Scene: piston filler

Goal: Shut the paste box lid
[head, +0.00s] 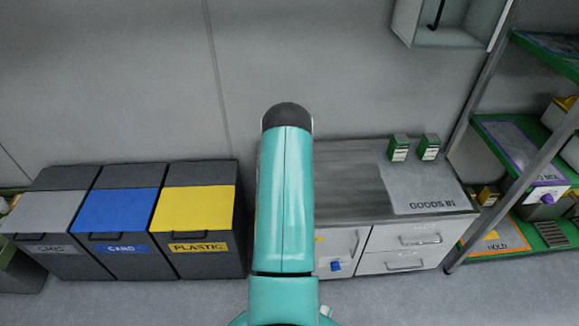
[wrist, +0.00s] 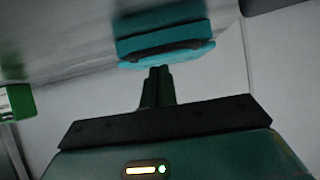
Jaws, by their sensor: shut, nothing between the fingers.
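A teal box-like thing (wrist: 165,42) with a dark strip across its near side shows at the top of the wrist view. It looks like the paste box, but its label is not visible, and I cannot tell how far its lid stands open. My gripper (wrist: 159,70) is shut and empty, its fingertips just below the teal thing's near edge in the picture. I cannot tell whether they touch it. In the head view, my raised arm hides part of the worktop; neither the gripper nor the teal thing shows there.
The grey worktop (head: 345,185) has two green cartons (head: 398,149) (head: 429,147) at its back right, above white drawers (head: 405,236). Lidded bins, including the yellow-topped one (head: 194,209), stand left. Green shelving (head: 505,140) stands right. A wall box (head: 450,22) hangs above.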

